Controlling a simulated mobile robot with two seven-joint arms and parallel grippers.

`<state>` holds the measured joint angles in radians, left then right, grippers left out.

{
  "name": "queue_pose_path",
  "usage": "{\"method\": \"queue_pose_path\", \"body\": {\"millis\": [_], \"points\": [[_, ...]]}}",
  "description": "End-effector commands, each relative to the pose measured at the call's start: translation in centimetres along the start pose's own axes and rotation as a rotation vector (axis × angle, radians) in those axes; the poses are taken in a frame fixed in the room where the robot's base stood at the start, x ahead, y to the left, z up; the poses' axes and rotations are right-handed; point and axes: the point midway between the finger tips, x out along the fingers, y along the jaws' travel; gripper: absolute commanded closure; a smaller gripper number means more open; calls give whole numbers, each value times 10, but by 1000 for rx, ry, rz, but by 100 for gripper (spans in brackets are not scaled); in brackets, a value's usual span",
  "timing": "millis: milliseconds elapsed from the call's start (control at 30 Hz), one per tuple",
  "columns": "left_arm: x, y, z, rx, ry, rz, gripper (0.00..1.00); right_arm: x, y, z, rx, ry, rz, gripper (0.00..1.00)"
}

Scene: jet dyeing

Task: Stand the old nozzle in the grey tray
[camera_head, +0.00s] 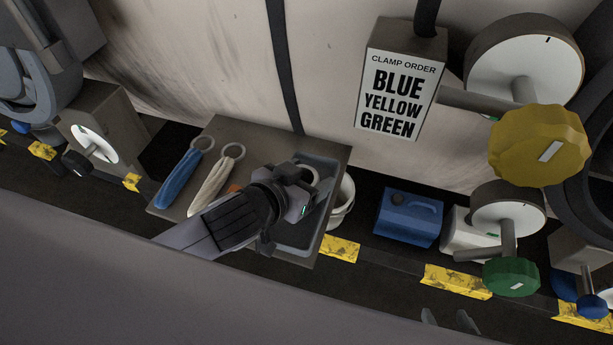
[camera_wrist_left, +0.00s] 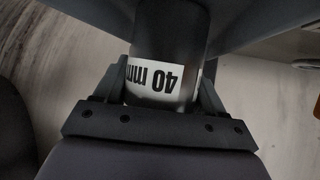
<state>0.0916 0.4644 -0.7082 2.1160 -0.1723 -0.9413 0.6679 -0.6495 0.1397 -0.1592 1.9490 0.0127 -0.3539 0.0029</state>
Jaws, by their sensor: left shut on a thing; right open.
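My left gripper (camera_head: 298,190) is over the grey tray (camera_head: 293,235), which sits at the right end of a brown board. It is shut on the old nozzle (camera_wrist_left: 168,45), a dark cylinder with a white band reading "40 mm", upside down in the left wrist view. The band lies between the two fingers (camera_wrist_left: 162,85). In the head view the gripper mostly hides the nozzle; a pale round rim shows beside the fingers. I cannot tell whether the nozzle's foot touches the tray floor. My right gripper (camera_head: 448,319) shows only its fingertips at the bottom edge, apart and empty.
On the board (camera_head: 222,130) lie a blue cloth (camera_head: 180,182) and a white cloth (camera_head: 212,187), each with a ring. A white bucket (camera_head: 342,205) stands right of the tray. Further right are a blue box (camera_head: 408,217), a yellow knob (camera_head: 538,146) and a green knob (camera_head: 511,277).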

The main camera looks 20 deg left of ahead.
Motion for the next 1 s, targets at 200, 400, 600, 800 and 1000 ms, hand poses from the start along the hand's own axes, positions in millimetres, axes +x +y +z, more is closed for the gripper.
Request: {"method": "queue_pose_path", "body": {"millis": [200,400,600,800,1000], "points": [[0,0,-2,0,6,1,79,0,0,0,0,0,0,37],[2,0,3,0,2,0,24,1,0,1,0,0,0,37],[2,0,3,1,2,0,5,0,0,1,0,0,0,37],[0,0,0,1,3,0,5,0,0,0,0,0,0,37],[-17,0,0,0,2,0,5,-1,0,-1,0,0,0,37]]}}
